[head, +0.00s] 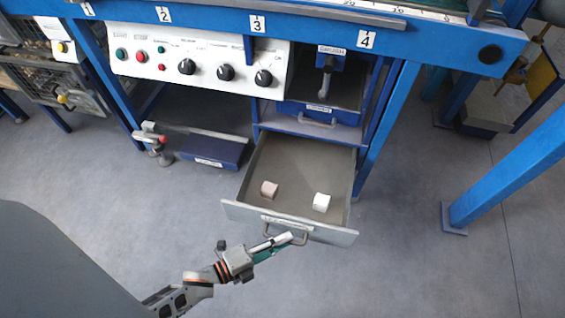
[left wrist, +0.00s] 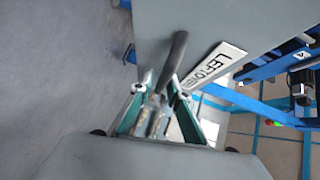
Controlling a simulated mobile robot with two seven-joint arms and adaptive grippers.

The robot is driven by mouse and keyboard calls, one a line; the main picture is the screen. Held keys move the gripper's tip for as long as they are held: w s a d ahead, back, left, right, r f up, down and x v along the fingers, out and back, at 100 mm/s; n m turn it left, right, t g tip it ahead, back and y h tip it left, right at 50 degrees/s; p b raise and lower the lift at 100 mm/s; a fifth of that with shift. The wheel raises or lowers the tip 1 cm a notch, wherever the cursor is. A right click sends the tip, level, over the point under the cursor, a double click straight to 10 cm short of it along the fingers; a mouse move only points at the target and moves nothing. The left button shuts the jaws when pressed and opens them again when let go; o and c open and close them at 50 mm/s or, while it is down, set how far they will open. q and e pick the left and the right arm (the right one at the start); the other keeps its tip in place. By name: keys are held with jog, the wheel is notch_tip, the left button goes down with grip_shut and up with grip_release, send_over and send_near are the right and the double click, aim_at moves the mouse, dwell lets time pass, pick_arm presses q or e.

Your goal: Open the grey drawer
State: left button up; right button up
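The grey drawer (head: 242,211) is pulled well out below the blue bench in the head view. Its front panel carries a bar handle (head: 299,239) and a label. A tan block (head: 269,188) and a white block (head: 321,202) lie inside. My left gripper (head: 287,241) is at the handle, in front of the panel. In the left wrist view, the dark handle (left wrist: 175,58) runs between the teal fingers of my left gripper (left wrist: 158,92), which look closed on it. The drawer front (left wrist: 220,25) and its label (left wrist: 214,66) show beside it. My right gripper is not in view.
Above the drawer are a blue drawer (head: 318,112) and a control panel (head: 200,62) with knobs and buttons. A blue tray (head: 212,150) is to the left. A blue leg (head: 510,170) stands at the right. The floor before the drawer is clear.

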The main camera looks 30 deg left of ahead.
pick_arm(q)
jog(key=v, duration=0.7)
jog(key=shift+s+a, duration=0.15)
jog(key=shift+s, duration=0.05)
dwell(0.3)
